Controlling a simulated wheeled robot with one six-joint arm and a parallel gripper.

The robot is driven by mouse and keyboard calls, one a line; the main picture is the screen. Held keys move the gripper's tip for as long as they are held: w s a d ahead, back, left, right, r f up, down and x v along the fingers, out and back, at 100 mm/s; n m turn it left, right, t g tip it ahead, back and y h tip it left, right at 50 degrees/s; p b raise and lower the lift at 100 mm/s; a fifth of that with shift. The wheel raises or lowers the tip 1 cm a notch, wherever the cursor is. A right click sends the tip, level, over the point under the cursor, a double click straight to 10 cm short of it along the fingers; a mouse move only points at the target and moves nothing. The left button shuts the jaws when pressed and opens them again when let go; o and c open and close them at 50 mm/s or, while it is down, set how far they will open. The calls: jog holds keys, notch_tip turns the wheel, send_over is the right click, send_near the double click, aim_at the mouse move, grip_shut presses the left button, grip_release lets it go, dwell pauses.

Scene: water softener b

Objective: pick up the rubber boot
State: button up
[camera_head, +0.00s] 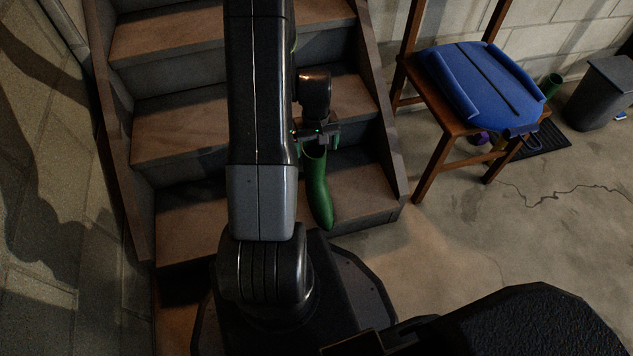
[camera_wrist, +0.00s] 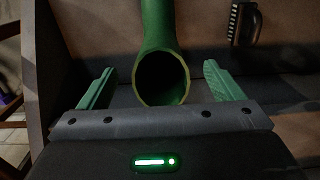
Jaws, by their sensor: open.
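A green rubber boot (camera_head: 318,192) rests on a low wooden step, its toe toward the front of the step. In the wrist view the boot (camera_wrist: 159,28) shows its round, dark opening facing me. My gripper (camera_head: 320,138) is just above the boot's top end in the head view. In the wrist view my gripper (camera_wrist: 160,88) is open, with one green finger on each side of the boot's opening. There are visible gaps between the fingers and the boot. My arm hides part of the stairs.
The stairs (camera_head: 180,129) have a side board (camera_head: 378,105) right of the boot. A brush-like object (camera_wrist: 243,23) lies right of the boot in the wrist view. A wooden chair (camera_head: 437,155) holds a blue item (camera_head: 475,85). A green object (camera_head: 551,84) stands near a grey bin (camera_head: 598,95).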

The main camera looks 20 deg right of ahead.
aim_at(317, 154)
jog(key=f+b, duration=0.1)
jog(key=f, duration=0.3)
jog(key=f+b, duration=0.1)
jog(key=f, duration=0.1)
jog(key=shift+s+b, duration=0.35)
jog(key=c, duration=1.7)
jog(key=shift+o, duration=0.2)
jog(key=shift+r, duration=0.15)
